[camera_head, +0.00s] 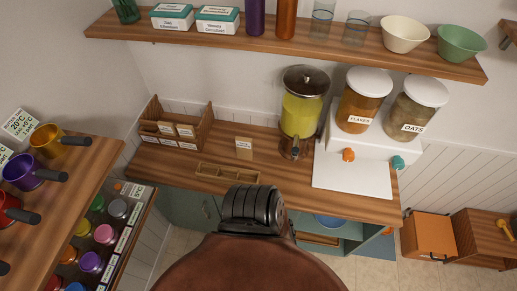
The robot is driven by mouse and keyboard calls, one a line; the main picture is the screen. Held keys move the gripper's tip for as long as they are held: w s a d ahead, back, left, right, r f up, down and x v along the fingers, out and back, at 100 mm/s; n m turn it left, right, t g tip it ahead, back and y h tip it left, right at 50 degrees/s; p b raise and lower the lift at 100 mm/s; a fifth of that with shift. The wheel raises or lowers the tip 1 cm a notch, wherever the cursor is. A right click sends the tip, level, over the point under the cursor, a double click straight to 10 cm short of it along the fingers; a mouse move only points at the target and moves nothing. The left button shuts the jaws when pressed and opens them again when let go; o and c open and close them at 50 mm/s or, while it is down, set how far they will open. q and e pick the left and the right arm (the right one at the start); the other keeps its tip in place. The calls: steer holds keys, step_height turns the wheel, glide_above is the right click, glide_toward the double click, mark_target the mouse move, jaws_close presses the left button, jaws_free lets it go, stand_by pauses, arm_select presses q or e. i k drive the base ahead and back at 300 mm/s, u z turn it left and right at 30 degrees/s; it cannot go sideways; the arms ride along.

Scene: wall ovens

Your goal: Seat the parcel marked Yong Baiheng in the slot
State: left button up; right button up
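A small tan parcel (244,147) with a pale label stands on the wooden counter, just behind a low wooden slotted tray (228,173). Its label is too small to read, so I cannot tell whether it says Yong Baiheng. The tray has several shallow compartments, and no parcel is visible in them. A wooden rack (206,131) at the counter's left holds several similar tan parcels (185,130), with labels too small to read. Neither of my grippers is in view.
A drink dispenser (302,115) and two labelled jars (363,99) (415,107) stand right of the parcel. A wall shelf (270,43) with boxes, bottles, glasses and bowls runs above. A shelf with mugs (84,172) is at left. Counter around the tray is clear.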

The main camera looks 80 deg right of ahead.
mark_target(148, 121)
steer(key=z, duration=2)
